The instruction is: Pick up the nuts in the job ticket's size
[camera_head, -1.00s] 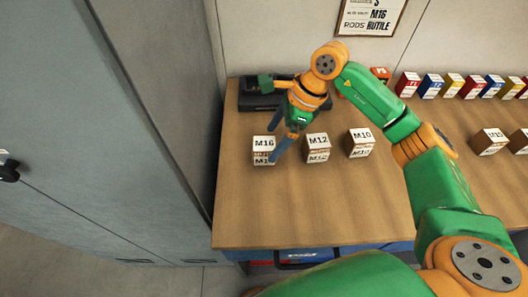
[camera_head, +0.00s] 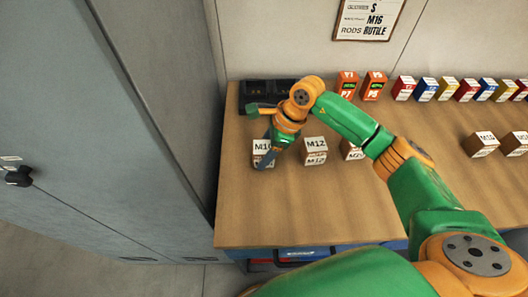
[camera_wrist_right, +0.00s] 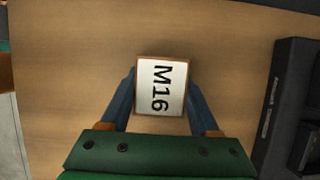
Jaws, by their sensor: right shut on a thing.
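The job ticket (camera_head: 369,18) hangs on the wall and reads M16 on one line. The box of M16 nuts (camera_head: 260,147) stands at the left of the wooden bench, partly hidden by my right gripper (camera_head: 265,158). In the right wrist view the M16 box (camera_wrist_right: 160,86) sits between the two blue fingers of my right gripper (camera_wrist_right: 160,92), which are shut on its sides. The M12 box (camera_head: 315,146) stands just to its right. A further box (camera_head: 352,151) is partly behind my right arm. My left gripper does not show.
A black device (camera_head: 262,93) lies at the bench's back left, behind the M16 box. Two orange boxes (camera_head: 373,88) and a row of coloured boxes (camera_head: 450,89) line the back. Two cartons (camera_head: 482,145) stand at the right. The front of the bench is clear.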

